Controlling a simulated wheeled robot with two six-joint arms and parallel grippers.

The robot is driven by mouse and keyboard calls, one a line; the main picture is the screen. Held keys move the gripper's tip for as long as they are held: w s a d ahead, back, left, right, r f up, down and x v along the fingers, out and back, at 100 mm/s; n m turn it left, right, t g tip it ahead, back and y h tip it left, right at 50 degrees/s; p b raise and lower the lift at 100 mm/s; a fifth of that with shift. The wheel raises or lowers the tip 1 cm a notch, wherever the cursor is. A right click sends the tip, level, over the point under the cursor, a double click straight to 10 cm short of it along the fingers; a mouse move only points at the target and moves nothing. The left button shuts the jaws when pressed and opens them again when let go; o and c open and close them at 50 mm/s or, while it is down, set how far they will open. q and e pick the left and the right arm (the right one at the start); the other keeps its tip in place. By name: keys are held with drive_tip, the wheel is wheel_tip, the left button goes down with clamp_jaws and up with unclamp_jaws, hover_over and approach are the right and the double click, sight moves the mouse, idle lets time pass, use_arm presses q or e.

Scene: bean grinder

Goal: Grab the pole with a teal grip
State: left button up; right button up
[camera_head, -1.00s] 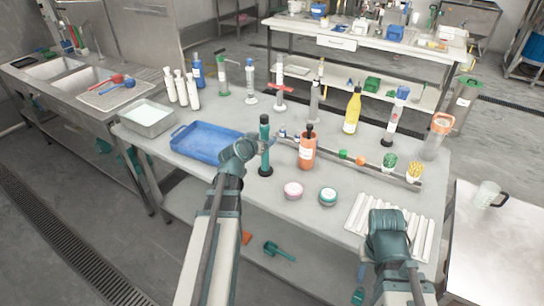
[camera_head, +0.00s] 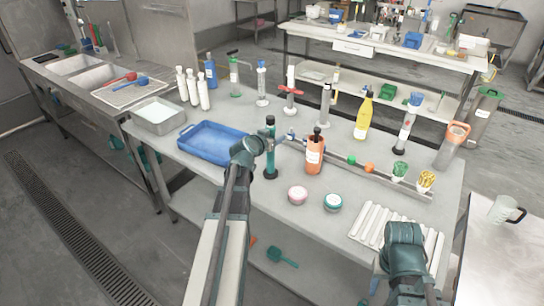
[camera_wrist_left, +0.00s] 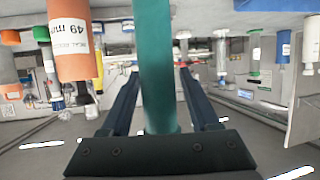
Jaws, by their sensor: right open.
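The pole with a teal grip (camera_head: 270,150) stands upright on its dark round base near the front of the table. My left gripper (camera_head: 268,142) is at the pole's upper half. In the left wrist view the teal grip (camera_wrist_left: 155,65) runs between the two dark fingers, with a gap visible on each side. The fingers are apart, not closed on it. My right gripper (camera_head: 405,236) is over the table's front right, far from the pole; its fingertips are mostly hidden by the wrist.
A blue tray (camera_head: 214,158) lies left of the pole. An orange bottle (camera_head: 315,155) stands close on its right. A pink-lidded jar (camera_head: 298,195) and a teal-lidded jar (camera_head: 333,203) are in front. White strips (camera_head: 372,226) lie near my right gripper.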

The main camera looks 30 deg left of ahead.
use_arm(q)
clamp_jaws()
idle(1.1)
